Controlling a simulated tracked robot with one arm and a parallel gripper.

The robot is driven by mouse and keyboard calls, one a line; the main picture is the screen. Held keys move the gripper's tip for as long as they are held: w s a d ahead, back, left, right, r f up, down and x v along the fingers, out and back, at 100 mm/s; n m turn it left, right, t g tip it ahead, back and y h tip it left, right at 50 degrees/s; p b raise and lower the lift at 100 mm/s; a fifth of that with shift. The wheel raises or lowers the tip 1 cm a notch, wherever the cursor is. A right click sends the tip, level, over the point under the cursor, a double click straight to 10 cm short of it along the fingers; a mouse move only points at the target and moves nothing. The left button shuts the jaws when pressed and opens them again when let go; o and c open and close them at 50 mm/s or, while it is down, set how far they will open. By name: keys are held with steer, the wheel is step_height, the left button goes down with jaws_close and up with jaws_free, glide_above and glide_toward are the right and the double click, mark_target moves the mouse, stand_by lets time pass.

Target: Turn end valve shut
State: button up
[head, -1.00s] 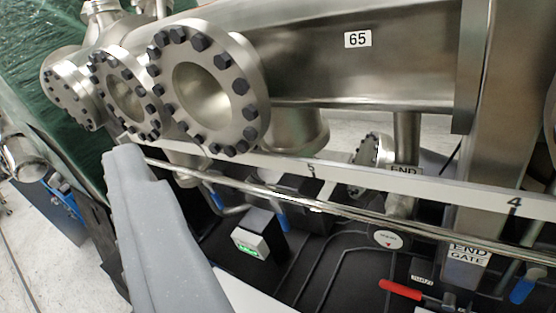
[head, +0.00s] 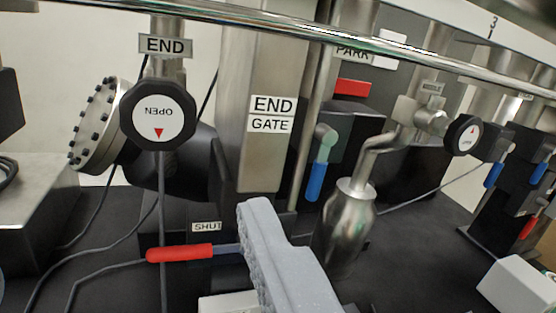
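The end valve (head: 158,115) is a black round knob with a white face at the upper left, under a plate marked END (head: 165,45). Its face reads OPEN upside down, with a red triangle below the word. My gripper (head: 258,205) shows as one grey finger at the lower middle, below and to the right of the knob and apart from it. Only this one finger shows, so its opening cannot be judged.
A red-handled lever (head: 180,253) by a SHUT label lies left of my finger. A post marked END GATE (head: 268,120), a blue-handled lever (head: 320,170) and a steel bottle (head: 345,230) stand behind. A steel rail (head: 300,35) crosses above. Another knob (head: 463,135) is at right.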

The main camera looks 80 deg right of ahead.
mark_target(157, 124)
steer(key=p+x, duration=0.2)
steer(key=x, duration=1.1)
steer(key=shift+w+d+f, duration=0.1)
steer(key=shift+d+f, duration=0.05)
steer(key=shift+d, duration=0.2)
steer(key=c, duration=1)
steer(key=shift+o, duration=0.2)
steer(key=shift+d, duration=0.15)
